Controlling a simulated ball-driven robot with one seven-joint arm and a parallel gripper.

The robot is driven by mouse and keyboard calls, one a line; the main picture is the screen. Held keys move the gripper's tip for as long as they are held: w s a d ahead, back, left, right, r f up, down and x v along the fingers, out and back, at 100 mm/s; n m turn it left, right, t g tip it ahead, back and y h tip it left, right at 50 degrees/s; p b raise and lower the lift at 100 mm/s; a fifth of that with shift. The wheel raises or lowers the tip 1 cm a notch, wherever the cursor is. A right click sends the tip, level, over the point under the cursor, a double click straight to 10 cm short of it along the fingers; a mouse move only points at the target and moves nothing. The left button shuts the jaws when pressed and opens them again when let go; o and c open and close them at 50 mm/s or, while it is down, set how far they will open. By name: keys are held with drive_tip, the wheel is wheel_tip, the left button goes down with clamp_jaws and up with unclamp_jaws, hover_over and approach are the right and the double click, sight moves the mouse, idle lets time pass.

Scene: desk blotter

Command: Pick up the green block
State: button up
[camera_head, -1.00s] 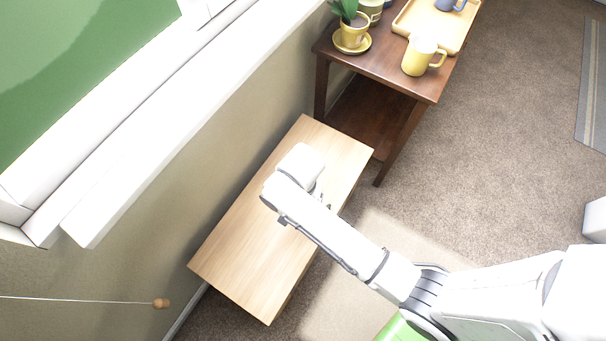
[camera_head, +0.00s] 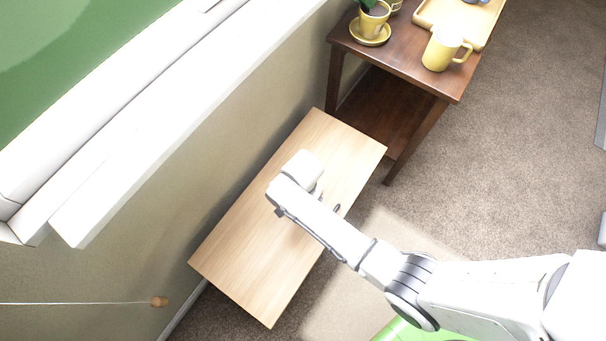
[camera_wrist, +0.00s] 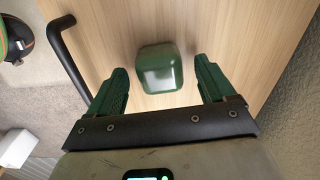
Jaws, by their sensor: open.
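The green block (camera_wrist: 159,68) shows in the wrist view on the light wooden surface, a small rounded block with a pale shine on its face. My gripper (camera_wrist: 160,78) is open, with its two green fingers apart on either side of the block's near end. The block is between and slightly beyond the fingertips; I see no contact. In the head view my arm reaches over the wooden table (camera_head: 245,255), and the arm hides the block and the fingers there.
A dark handle (camera_wrist: 68,58) stands at the table's edge in the wrist view. A dark brown side table (camera_head: 400,75) holds a yellow mug (camera_head: 437,52), a potted plant on a yellow saucer (camera_head: 370,38) and a wooden tray (camera_head: 480,35). A wall with a window runs along the left.

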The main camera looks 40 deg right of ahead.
drive_tip(key=shift+f, duration=0.85)
drive_tip(key=c, duration=1.3)
